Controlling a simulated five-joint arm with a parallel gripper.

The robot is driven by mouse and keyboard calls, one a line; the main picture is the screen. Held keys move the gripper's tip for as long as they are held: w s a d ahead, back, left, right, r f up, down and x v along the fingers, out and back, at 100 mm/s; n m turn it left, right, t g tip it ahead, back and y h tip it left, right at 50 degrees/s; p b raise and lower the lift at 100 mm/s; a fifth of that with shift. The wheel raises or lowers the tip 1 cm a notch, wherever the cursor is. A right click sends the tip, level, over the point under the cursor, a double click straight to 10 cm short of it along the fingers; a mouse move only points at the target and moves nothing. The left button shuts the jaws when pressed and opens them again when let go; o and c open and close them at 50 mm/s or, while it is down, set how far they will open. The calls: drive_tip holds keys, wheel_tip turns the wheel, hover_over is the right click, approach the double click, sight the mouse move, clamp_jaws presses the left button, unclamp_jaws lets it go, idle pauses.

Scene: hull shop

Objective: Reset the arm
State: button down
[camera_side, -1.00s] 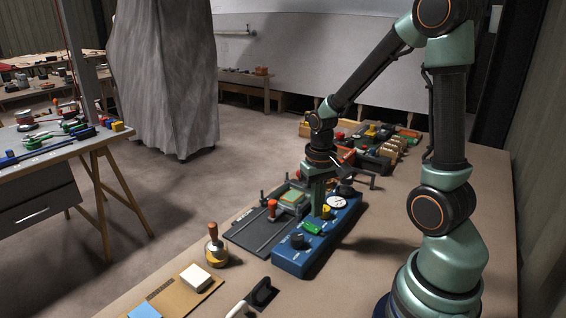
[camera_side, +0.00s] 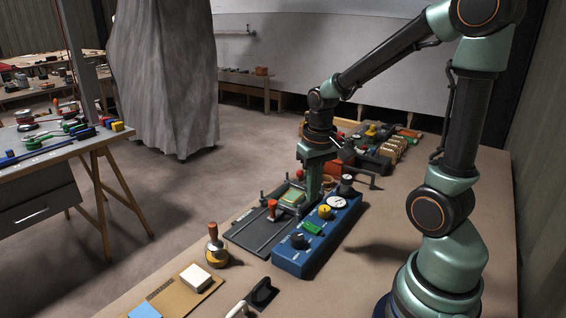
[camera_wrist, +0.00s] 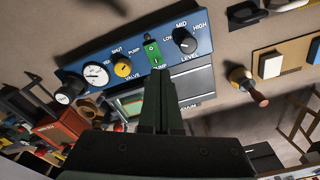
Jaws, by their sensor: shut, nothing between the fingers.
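My gripper (camera_side: 313,194) points down above the bench, at the far left side of the blue control panel (camera_side: 292,262). Its green fingers are shut and hold nothing. In the wrist view the closed fingers (camera_wrist: 158,82) end just below the panel's green pump switch (camera_wrist: 153,52). A gap between fingers and panel cannot be judged there. The panel also carries a yellow valve knob (camera_wrist: 123,68), a white-faced gauge (camera_wrist: 95,75) and a black level knob (camera_wrist: 185,40).
A dark fixture plate (camera_side: 247,235) with a red-handled clamp (camera_side: 272,208) lies left of the panel. A wooden-handled stamp-like tool (camera_side: 214,247) and a board with a white block (camera_side: 195,277) are nearer. Crowded bins (camera_side: 372,150) stand behind.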

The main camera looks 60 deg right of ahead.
drive_tip(key=s+a+r+n+t, duration=0.1)
drive_tip(key=a+r+n+t, duration=0.3)
drive_tip(key=a+r, duration=0.6)
drive_tip(key=shift+a+r+n+t, duration=0.2)
drive_tip(key=shift+n+t, duration=0.2)
drive_tip(key=shift+n, duration=0.2)
